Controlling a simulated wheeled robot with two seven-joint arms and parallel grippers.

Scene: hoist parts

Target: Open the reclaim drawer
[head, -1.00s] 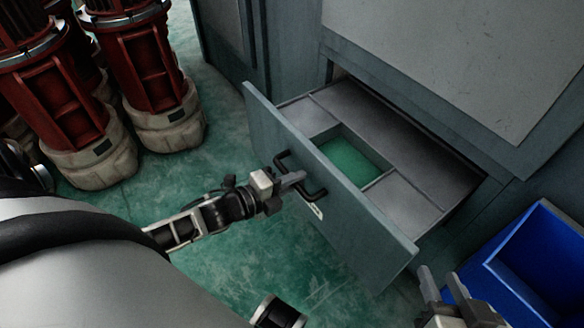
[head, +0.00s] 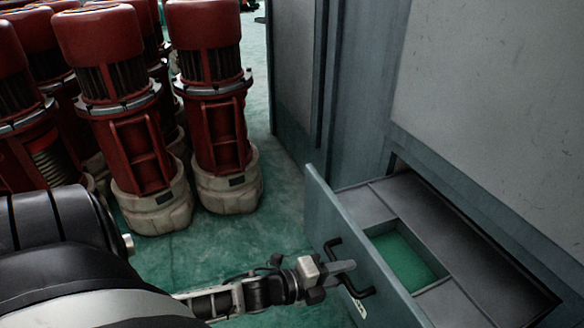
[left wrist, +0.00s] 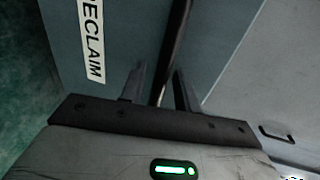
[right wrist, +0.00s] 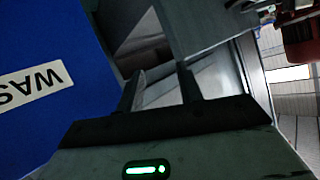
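The reclaim drawer (head: 372,198) is pulled well out of the grey cabinet. Its compartments show, one with a green bottom (head: 403,258). Its front panel (head: 328,215) carries a black bar handle (head: 362,292); a "RECLAIM" label (left wrist: 91,38) shows in the left wrist view. My left gripper (head: 338,272) is at the handle. In the left wrist view its fingers (left wrist: 161,78) stand apart on either side of the black bar, with gaps visible. My right gripper (right wrist: 160,75) is open and empty in the right wrist view, and out of the head view.
Several red motor-like hoist units (head: 220,100) on pale bases stand on the green floor at left. A blue bin (right wrist: 45,125) with a white label is close to my right gripper. Bare green floor (head: 275,205) lies between the hoist units and the drawer.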

